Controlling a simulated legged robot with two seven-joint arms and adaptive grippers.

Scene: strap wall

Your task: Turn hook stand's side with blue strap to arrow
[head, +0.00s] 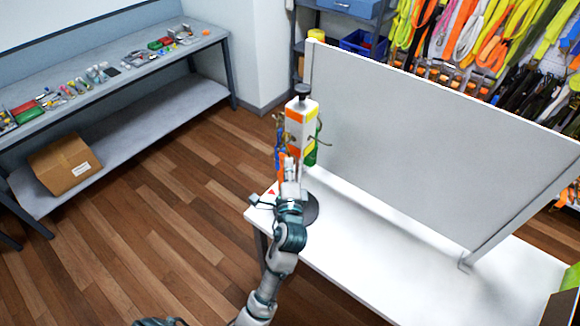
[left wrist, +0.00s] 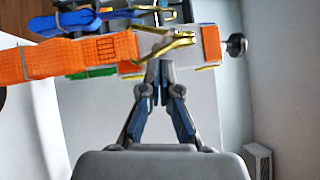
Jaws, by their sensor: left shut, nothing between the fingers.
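The hook stand (head: 301,115) is an upright white post with orange and yellow patches and a dark knob, on a dark round base (head: 312,209) on the white table. The blue strap (head: 279,148) hangs on its left side; it also shows in the left wrist view (left wrist: 65,22). An orange strap (left wrist: 70,59) hangs from a brass hook (left wrist: 172,44), and a green strap (head: 311,154) hangs on the right. A small red arrow mark (head: 271,192) lies at the table's left corner. My left gripper (left wrist: 158,68) is shut and empty, close to the brass hook; contact is unclear.
A grey panel (head: 420,135) stands on the table (head: 340,255) behind and right of the stand. A workbench (head: 130,75) with small parts and a cardboard box (head: 65,163) are at left. Colourful straps (head: 470,40) hang behind the panel.

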